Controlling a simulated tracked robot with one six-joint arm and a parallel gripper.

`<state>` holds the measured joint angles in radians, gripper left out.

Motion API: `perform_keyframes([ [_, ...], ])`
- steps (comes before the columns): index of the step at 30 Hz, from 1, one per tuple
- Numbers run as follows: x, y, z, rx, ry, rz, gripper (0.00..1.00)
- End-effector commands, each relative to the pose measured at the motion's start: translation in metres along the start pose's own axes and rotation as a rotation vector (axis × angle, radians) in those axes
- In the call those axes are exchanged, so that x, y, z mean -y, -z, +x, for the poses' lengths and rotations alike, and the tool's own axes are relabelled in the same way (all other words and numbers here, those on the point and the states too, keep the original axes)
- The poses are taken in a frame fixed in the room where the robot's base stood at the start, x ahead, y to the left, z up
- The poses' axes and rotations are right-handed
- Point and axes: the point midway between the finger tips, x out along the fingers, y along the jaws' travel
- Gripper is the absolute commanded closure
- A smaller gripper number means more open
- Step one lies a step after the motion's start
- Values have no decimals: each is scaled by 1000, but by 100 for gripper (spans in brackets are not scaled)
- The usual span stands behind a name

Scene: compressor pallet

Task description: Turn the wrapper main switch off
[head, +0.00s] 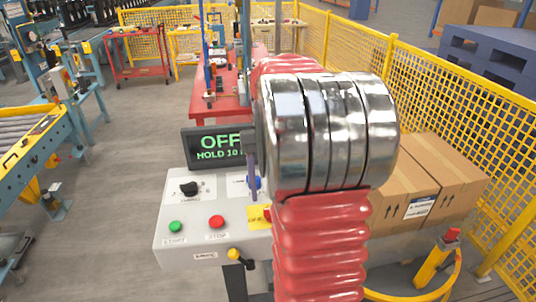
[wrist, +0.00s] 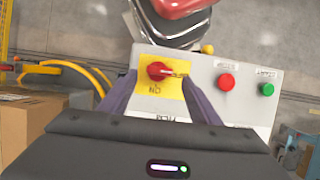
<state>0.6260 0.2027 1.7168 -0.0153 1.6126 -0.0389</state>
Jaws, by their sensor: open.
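The main switch is a red rotary knob (wrist: 158,70) on a yellow plate (wrist: 175,91), seen in the wrist view. Its handle lies roughly sideways, pointing right, with upside-down lettering that looks like "ON" below it. My gripper (wrist: 158,78) is open, its two dark purple fingers on either side of the knob. I cannot tell whether they touch it. In the head view my arm covers the knob; only an edge of the yellow plate (head: 258,217) shows on the grey control box (head: 195,247).
The box also carries a black selector (head: 189,188), a green start button (head: 176,227) and a red stop button (head: 217,221). A display (head: 212,146) behind it reads "OFF" and "HOLD 10", partly hidden. Cartons (head: 445,180) and a yellow fence (head: 430,90) stand right.

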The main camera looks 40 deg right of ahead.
Motion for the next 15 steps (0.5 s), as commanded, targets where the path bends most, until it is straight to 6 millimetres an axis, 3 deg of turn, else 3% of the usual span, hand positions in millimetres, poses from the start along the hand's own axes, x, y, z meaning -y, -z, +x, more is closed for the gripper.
perform_keyframes([
  [15, 1, 2, -76, -2, 0, -1, 43],
])
